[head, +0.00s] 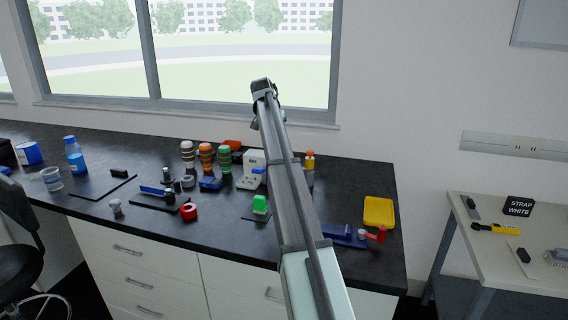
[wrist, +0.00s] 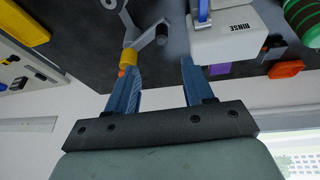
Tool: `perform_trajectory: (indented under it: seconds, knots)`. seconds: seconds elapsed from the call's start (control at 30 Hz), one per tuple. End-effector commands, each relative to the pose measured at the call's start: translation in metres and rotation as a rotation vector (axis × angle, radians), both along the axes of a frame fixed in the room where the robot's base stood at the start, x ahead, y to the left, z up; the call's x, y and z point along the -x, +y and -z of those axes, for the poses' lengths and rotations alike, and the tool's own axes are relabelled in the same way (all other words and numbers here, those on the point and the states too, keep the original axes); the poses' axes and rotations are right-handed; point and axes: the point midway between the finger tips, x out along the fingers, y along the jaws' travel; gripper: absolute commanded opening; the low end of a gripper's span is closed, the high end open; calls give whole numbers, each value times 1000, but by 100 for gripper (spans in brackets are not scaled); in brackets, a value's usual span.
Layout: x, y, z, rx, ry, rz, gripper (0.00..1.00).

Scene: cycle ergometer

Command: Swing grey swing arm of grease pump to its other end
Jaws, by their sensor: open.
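The left finger overlaps part of the cylinder. In the head view the orange-topped cylinder (head: 310,160) stands right of my arm, which hides much of the pump.
A white box marked RINSE (wrist: 236,36) stands close by the right finger. A green-banded bottle (wrist: 303,18) is beyond it. A yellow tray (head: 379,211) lies at the bench's right end. Several bottles and small tools crowd the bench left of my arm.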

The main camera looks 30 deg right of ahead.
Motion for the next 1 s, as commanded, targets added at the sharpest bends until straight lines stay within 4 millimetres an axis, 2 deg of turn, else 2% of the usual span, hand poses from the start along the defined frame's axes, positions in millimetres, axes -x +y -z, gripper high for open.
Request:
perform_trajectory:
  seconds: [0.2, 0.43, 1.0]
  knots:
    - [-3, -1, -1, -27, -75, 167, 52]
    - [-4, -5, 11, -33, -84, 200, 52]
    - [-21, -37, 98, -34, -82, 197, 52]
